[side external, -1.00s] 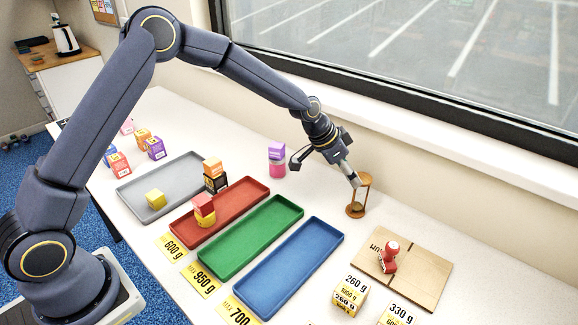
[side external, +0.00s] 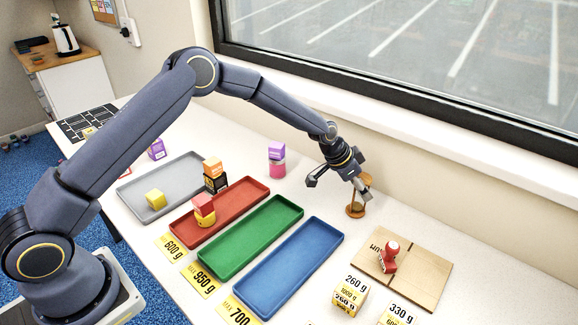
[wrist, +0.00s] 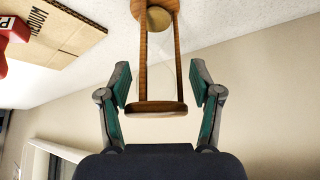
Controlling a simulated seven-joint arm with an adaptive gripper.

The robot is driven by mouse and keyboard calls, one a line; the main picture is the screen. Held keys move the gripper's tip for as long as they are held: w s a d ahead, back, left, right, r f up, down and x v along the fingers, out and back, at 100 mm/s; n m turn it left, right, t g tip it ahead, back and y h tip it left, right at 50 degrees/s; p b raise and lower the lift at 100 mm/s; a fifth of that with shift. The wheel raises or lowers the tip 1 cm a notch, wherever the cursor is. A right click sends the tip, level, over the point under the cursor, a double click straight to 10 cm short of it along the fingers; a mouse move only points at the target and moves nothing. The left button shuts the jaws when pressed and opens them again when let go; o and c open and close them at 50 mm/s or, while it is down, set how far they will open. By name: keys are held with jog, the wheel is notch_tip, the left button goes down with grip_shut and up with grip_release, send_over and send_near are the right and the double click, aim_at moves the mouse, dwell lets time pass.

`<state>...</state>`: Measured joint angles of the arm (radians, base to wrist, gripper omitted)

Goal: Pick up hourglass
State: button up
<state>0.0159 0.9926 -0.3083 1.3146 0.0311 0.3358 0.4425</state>
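The hourglass (side external: 355,210) has a brown wooden frame and stands upright on the white table near the window wall. My gripper (side external: 336,184) is beside its upper part in the side view and hides some of it. In the wrist view the hourglass (wrist: 156,108) shows its round wooden end plate, posts and clear glass, lying between the two fingers of my gripper (wrist: 161,85). The fingers are spread wide, with visible gaps on both sides, so my gripper is open and holds nothing.
A cardboard sheet (side external: 425,275) with a red stamp (side external: 389,256) lies right of the hourglass. The blue tray (side external: 290,268), green tray (side external: 250,238) and red tray (side external: 240,195) lie left. A purple and pink stack (side external: 277,160) stands near the wall.

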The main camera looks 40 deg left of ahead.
jog(key=c, duration=1)
jog(key=shift+r, duration=0.1)
